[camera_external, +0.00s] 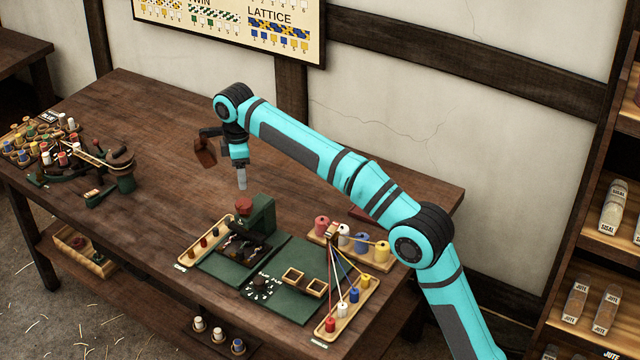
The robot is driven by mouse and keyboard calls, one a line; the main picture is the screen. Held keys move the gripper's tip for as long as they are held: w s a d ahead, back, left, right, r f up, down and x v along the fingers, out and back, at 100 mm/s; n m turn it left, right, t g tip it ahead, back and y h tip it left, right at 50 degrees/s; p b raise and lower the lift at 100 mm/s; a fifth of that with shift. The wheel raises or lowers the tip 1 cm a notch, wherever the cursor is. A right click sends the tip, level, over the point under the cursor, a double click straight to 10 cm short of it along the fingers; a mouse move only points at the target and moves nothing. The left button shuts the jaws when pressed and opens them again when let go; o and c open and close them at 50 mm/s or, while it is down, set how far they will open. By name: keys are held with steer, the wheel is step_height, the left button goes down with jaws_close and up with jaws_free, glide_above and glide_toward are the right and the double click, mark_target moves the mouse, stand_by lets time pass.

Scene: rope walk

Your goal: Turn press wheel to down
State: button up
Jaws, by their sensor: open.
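A green press (262,213) stands on the wooden table, at the back of a green board. A small red round part (243,205), which looks like the press wheel, sits at its upper left. My gripper (241,184) points straight down just above this red part, with a visible gap between them. The gripper holds nothing that I can see. The fingers look narrow and overlap from this side, and the space between them is hidden. The wheel's turn position is too small to read.
The green board (297,302) carries small trays and a dial (262,286). A spool rack (349,243) and a tray of coloured bobbins with strung cords (343,308) stand at right. A green cord-winding device (122,180) and many spools are at left. The table between is clear.

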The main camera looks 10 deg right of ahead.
mark_target(243, 203)
step_height(243, 203, down, 10)
steer(key=shift+r, duration=0.1)
stand_by(0.4)
steer(key=c, duration=1)
